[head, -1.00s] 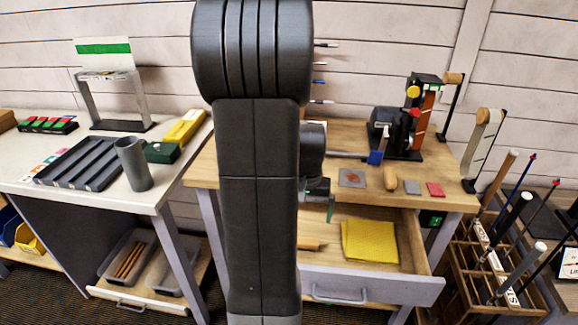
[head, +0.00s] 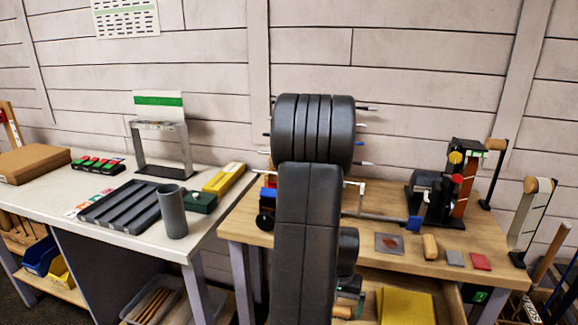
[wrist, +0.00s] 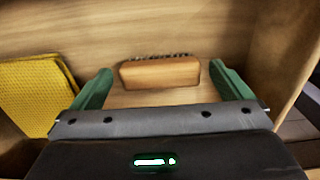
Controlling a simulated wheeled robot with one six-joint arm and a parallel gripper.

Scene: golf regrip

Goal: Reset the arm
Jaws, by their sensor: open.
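My gripper (wrist: 160,78) is open in the wrist view, with one green finger on each side. It points down into the open drawer (wrist: 195,28). A wooden brush (wrist: 160,73) with dark bristles lies on the drawer floor, in the gap between the fingertips as seen from the wrist. I cannot tell how far the fingers are above it. A folded yellow cloth (wrist: 38,92) lies to the left in the drawer. In the head view my arm stands in front of the wooden bench, and my gripper (head: 350,292) is partly hidden behind it.
The wooden bench (head: 470,240) carries a clamp stand (head: 437,195), a grey shaft with a blue end, and small blocks. The yellow cloth (head: 405,305) shows in the open drawer. A white bench (head: 120,222) stands left with a grey cup (head: 172,212) and ribbed tray.

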